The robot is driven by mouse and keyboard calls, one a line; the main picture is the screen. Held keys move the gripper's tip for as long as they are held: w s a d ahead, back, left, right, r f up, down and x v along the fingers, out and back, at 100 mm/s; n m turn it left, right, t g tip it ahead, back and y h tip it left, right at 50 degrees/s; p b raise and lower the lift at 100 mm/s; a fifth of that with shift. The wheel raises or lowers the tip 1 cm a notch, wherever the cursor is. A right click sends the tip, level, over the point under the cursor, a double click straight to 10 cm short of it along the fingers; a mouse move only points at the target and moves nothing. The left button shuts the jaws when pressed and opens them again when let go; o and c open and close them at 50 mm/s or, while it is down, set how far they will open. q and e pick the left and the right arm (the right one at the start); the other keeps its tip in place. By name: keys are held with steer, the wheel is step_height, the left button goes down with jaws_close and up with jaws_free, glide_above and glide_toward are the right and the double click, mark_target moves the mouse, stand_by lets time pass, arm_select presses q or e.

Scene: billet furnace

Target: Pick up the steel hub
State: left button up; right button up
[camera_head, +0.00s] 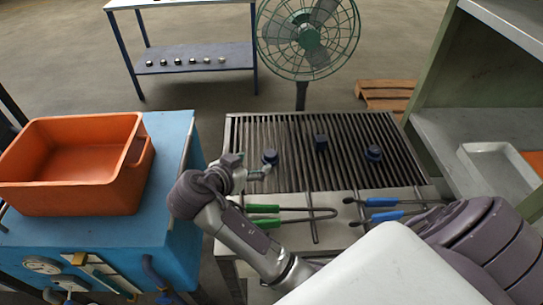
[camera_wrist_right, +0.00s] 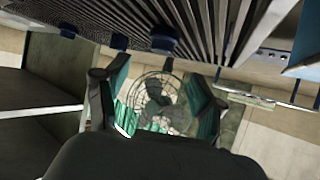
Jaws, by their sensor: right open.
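Three dark blue parts sit on the slatted grate: a left one (camera_head: 270,157), a middle one (camera_head: 321,143) and a right one (camera_head: 373,153). They look alike, and I cannot tell for certain which is the steel hub. My right gripper (camera_head: 262,173) is just in front of the left part, close to the grate. Whether it touches the part is unclear. In the right wrist view my right gripper (camera_wrist_right: 155,88) is open, with nothing between its teal-padded fingers. The nearest blue part (camera_wrist_right: 165,38) shows above the fingertips there. My left gripper is not in view.
Green-handled tongs (camera_head: 263,222) and blue-handled tongs (camera_head: 388,216) lie at the grate's front edge. An orange bin (camera_head: 60,195) stands on the blue cabinet at left. A fan (camera_head: 308,35) stands behind the grate. A pale tray (camera_head: 497,172) is on the right shelf.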

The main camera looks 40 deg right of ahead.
mark_target(270, 154)
steer(key=x, duration=0.3)
steer(key=shift+d, duration=0.15)
steer(key=shift+p+x, duration=0.3)
steer(key=shift+x, duration=0.65)
steer(key=p+x, duration=0.1)
steer(key=x, duration=0.2)
steer(key=shift+w+d, duration=0.25)
steer(key=shift+w+d+f, duration=0.2)
steer(key=shift+d+f, duration=0.15)
steer(key=shift+f, duration=0.05)
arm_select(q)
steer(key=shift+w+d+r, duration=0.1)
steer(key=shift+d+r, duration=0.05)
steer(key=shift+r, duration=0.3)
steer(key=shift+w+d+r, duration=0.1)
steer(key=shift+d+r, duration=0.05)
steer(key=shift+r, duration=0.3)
arm_select(e)
steer(key=shift+a+r, duration=0.1)
steer(key=shift+r, duration=0.05)
jaws_close()
